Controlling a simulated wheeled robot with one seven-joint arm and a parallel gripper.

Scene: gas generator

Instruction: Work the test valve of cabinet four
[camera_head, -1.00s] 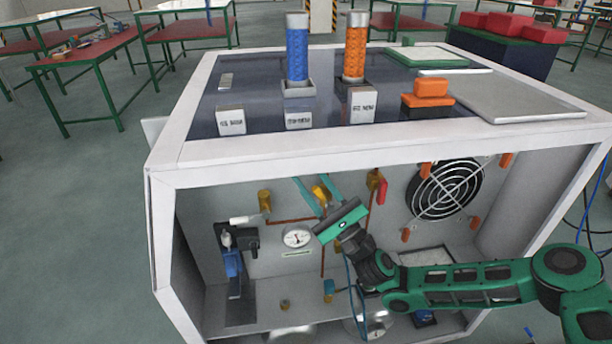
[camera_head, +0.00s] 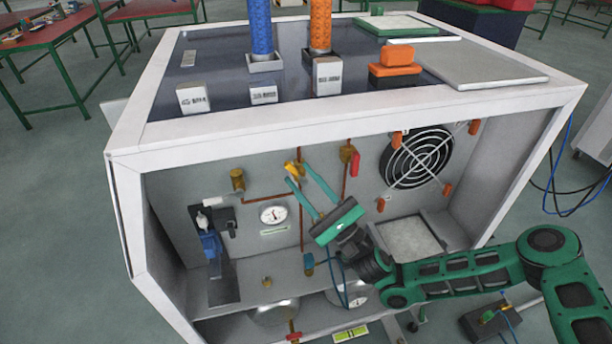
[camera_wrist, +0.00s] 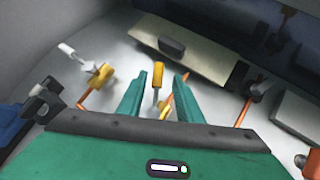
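The open-fronted cabinet (camera_head: 135,215) stands before me, its inside facing my arm. On its back wall is a valve with a yellow handle (camera_head: 292,169), which I take as the test valve; no label on it is readable. In the wrist view this yellow handle (camera_wrist: 157,76) shows between my two fingertips. My gripper (camera_head: 297,173) is open, its green fingers reaching up-left toward the valve. In the wrist view my gripper (camera_wrist: 160,82) holds nothing. I cannot tell whether a finger touches the handle.
Left of it is a brass valve (camera_head: 238,180) with a white handle, above a gauge (camera_head: 273,214). A red-handled valve (camera_head: 354,164) and a fan (camera_head: 418,160) are to the right. The cabinet's top edge (camera_head: 340,130) overhangs the opening.

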